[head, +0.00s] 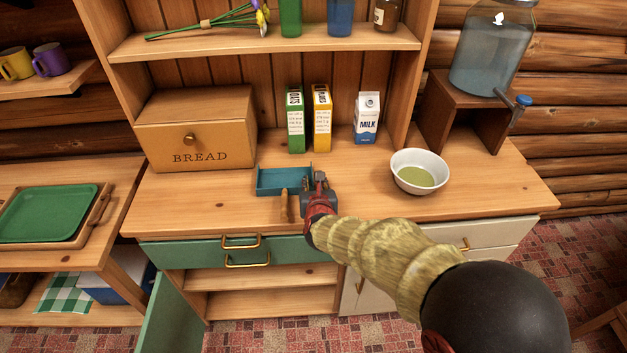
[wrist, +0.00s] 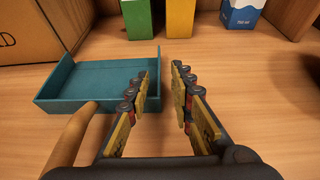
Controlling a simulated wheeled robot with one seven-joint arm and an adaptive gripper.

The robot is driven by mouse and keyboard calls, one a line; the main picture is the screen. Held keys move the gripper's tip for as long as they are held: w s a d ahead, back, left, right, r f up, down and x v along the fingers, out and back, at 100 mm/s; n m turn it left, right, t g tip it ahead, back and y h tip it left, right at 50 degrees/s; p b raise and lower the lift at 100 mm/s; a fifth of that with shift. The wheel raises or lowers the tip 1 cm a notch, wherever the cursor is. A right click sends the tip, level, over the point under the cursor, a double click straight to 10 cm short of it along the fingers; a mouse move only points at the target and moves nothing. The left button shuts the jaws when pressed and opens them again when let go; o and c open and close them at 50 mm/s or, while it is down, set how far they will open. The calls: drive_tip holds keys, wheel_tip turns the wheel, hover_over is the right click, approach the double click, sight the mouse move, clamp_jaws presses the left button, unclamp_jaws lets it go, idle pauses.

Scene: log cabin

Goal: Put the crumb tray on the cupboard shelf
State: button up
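The crumb tray is a shallow teal-blue pan (head: 284,181) with a wooden handle (head: 285,207), lying flat on the hutch counter. In the wrist view the tray (wrist: 75,85) is at the left and its handle (wrist: 72,138) points toward me. My gripper (head: 319,180) is at the tray's right end, low over the counter. In the wrist view my gripper (wrist: 164,75) is open with nothing held; its left finger overlaps the tray's right side, and contact cannot be told. Below, a green cupboard door (head: 174,315) stands open beside bare wooden shelves (head: 255,304).
A bread box (head: 197,130) stands behind left of the tray. Green (head: 295,120) and yellow (head: 321,118) boxes and a milk carton (head: 367,118) stand behind. A bowl (head: 419,172) is to the right. An upper shelf (head: 250,43) holds flowers and bottles. Green drawer fronts (head: 205,253) overhang the lower shelves.

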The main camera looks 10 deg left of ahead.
drive_tip(key=p+v, duration=0.2)
drive_tip(key=v, duration=0.9)
drive_tip(key=shift+s+d+r+p, duration=0.15)
drive_tip(key=shift+s+p, duration=0.2)
drive_tip(key=shift+p, duration=0.05)
